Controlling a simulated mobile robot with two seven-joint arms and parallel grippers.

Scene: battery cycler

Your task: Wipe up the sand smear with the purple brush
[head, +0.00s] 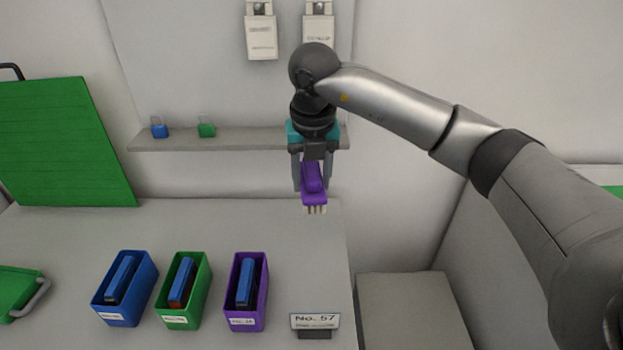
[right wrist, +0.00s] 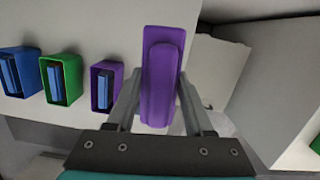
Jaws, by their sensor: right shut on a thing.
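The purple brush (head: 313,183) is held in my right gripper (head: 312,178), bristles pointing down, over the back right part of the worktop. In the right wrist view the brush (right wrist: 160,78) sits between the two fingers of my right gripper (right wrist: 158,100). Pale bristles show at its lower end in the head view. I cannot tell whether the bristles touch the worktop. I see no sand smear in either view. My left gripper is not in view.
A blue bin (head: 98,302), a green bin (head: 203,312) and a purple bin (head: 234,318), each holding a blue item, stand on the worktop (head: 60,230). A sign (head: 315,321) stands at the front right. A shelf (head: 240,139) runs along the wall behind. The middle worktop is clear.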

